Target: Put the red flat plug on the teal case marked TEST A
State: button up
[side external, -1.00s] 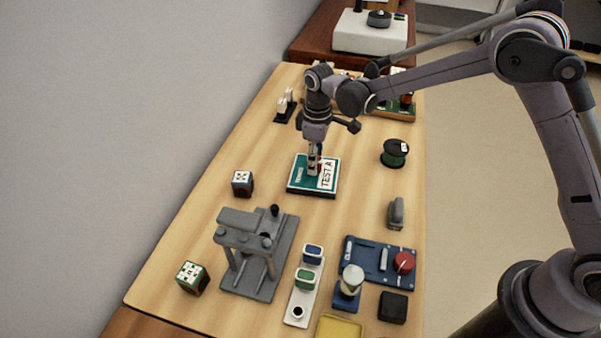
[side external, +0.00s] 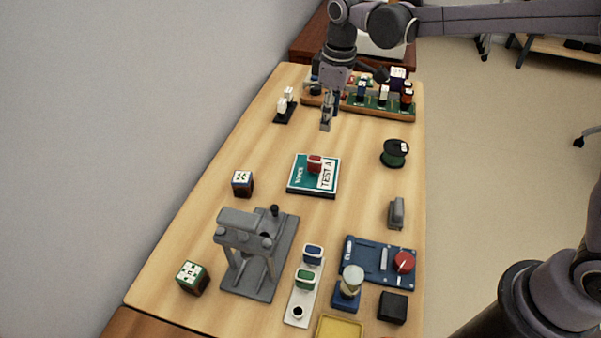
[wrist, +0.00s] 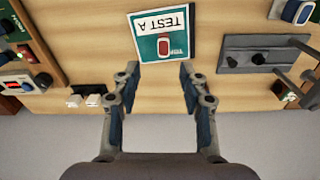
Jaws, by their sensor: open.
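The red flat plug (side external: 315,163) rests on top of the teal case marked TEST A (side external: 306,180), near the upper middle of its lid beside the white label. In the wrist view the red plug (wrist: 164,46) lies on the teal case (wrist: 177,52), clear of the fingers. My gripper (side external: 326,125) is raised above the table, behind the case in the side view, and is apart from the plug. In the wrist view its two fingers (wrist: 159,78) are spread wide with nothing between them.
A green rack with several parts (side external: 375,98) stands at the back. A grey press (side external: 250,255) and a white strip with blue and green plugs (side external: 298,310) are in front. A dark green spool (side external: 394,153) stands at the right. Bare wood surrounds the case.

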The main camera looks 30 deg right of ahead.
jog(key=s+d+r+m+t, duration=0.2)
jog(key=s+d+r, duration=0.15)
jog(key=s, duration=0.25)
jog(key=s+d+r+m+t, duration=0.1)
jog(key=s+d+r+m, duration=0.1)
jog(key=s+d, duration=0.3)
jog(key=s+d+f+m+t, duration=0.1)
jog(key=s+m, duration=0.1)
jog(key=s, duration=0.3)
jog(key=s+d+f+m+t, duration=0.1)
jog(key=s+f+m+t, duration=0.1)
jog(key=s, duration=0.3)
jog(key=shift+s+d+f, duration=0.25)
jog(key=shift+d+f, duration=0.05)
jog(key=shift+d, duration=0.1)
